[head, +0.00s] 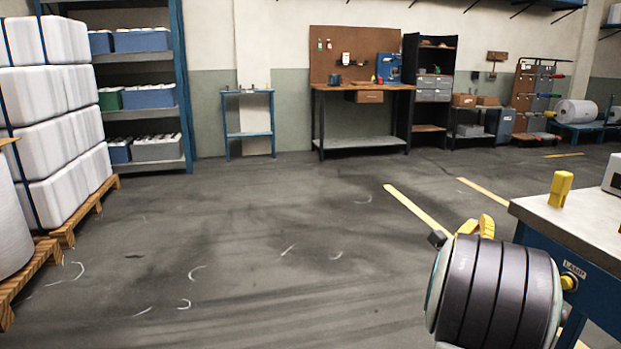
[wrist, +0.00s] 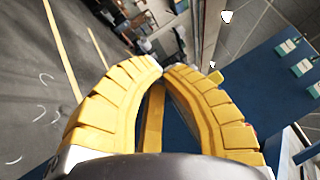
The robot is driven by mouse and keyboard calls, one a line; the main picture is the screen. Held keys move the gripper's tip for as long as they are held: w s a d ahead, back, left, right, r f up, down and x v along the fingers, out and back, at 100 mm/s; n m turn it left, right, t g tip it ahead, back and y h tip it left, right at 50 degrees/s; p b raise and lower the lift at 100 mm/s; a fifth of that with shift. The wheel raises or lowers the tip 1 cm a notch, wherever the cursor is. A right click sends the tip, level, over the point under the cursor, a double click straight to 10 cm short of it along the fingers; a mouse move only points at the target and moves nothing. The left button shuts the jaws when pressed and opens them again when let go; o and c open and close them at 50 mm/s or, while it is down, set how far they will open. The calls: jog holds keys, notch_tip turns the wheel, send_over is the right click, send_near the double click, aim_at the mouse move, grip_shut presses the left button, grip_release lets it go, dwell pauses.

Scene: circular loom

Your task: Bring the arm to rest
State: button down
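My gripper (head: 486,226) shows in the head view as a bit of yellow finger behind the dark, ribbed end of my arm, at the lower right. In the wrist view my gripper (wrist: 162,68) has two curved yellow fingers whose tips come together. I see nothing held at the tips. A yellow strip shows through the gap behind the tips; I cannot tell what it belongs to. The arm is beside the left end of a blue bench (head: 590,295). Most of the arm is out of view.
The bench has a grey top with a yellow block (head: 561,189) on it and a LAMP label (head: 574,269) on its front. Wrapped white stacks on pallets (head: 88,208) stand at left. A workbench (head: 362,88) and shelves line the back wall. The middle floor is open.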

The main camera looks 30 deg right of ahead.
jog(key=w+a+r+n+y+p, duration=0.35)
jog(key=a+n+p, duration=0.2)
jog(key=a, duration=0.25)
jog(key=w+a+r+n+y+p, duration=0.35)
jog(key=a+n+p, duration=0.2)
jog(key=a, duration=0.35)
jog(key=w+a+r+n+y+p, duration=0.2)
jog(key=w+a+n+y+p, duration=0.1)
jog(key=a+n+y+p, duration=0.4)
jog(key=s+a+r+n+g+y+p, duration=0.1)
jog(key=s+a+r+n+g+p, duration=0.2)
jog(key=s+a+n+p, duration=0.3)
jog(key=s+a+r+n+g+y+p, duration=0.2)
jog(key=s+a+n+p, duration=0.4)
jog(key=s+a+n, duration=0.3)
jog(key=s+a+r+g, duration=0.1)
jog(key=s+a+r, duration=0.1)
jog(key=a, duration=0.4)
jog(key=shift+s+g+y, duration=0.3)
jog(key=shift+s+g, duration=0.1)
jog(key=shift+s, duration=0.15)
jog(key=shift+d+r, duration=0.1)
